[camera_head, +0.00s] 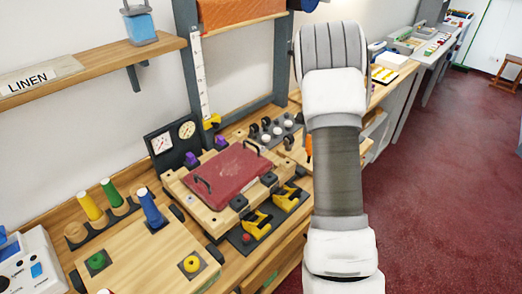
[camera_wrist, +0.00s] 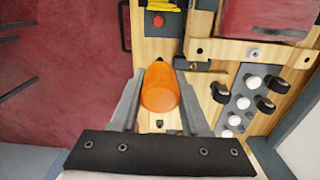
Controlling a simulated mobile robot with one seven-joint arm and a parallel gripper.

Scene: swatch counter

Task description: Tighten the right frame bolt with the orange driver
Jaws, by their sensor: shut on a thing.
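In the wrist view my gripper (camera_wrist: 160,90) is shut on the orange driver (camera_wrist: 161,86), with one finger on each side of its rounded orange handle. The driver's tip is hidden by the handle. To the right, a silver bolt head (camera_wrist: 254,52) sits on a light wooden bar beside the red panel; I cannot tell for certain that it is the right frame bolt. The driver is apart from it in the picture. In the head view my arm hides the gripper, and a small orange patch at the arm's left edge may be the driver.
A dark plate with white knobs (camera_wrist: 255,82) is right of the driver. A grey upright (camera_head: 281,50) stands behind. Red floor is open to the right.

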